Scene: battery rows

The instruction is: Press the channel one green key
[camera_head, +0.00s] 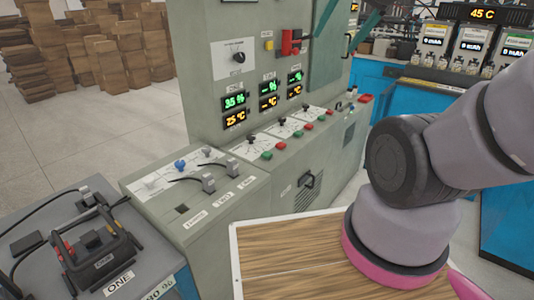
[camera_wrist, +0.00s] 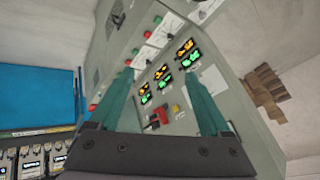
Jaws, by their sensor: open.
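The channel one green key (camera_head: 267,155) is the nearest green key on the sloped ledge of the grey-green console, left of a red key (camera_head: 279,145). It lies below the first display pair (camera_head: 235,107), which reads in green and orange. In the wrist view the console appears turned over, with a green key (camera_wrist: 158,20) near the top that looks like the same one. My gripper (camera_wrist: 160,82) is open and empty, its two teal fingers spread over the console face. It is apart from the key.
More red and green keys and small levers line the ledge (camera_head: 309,127). A red part (camera_head: 290,40) and a black knob (camera_head: 238,57) stand out above the displays. A lever box (camera_head: 200,180), a battery (camera_head: 95,250) and a wooden board (camera_head: 290,260) are in front.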

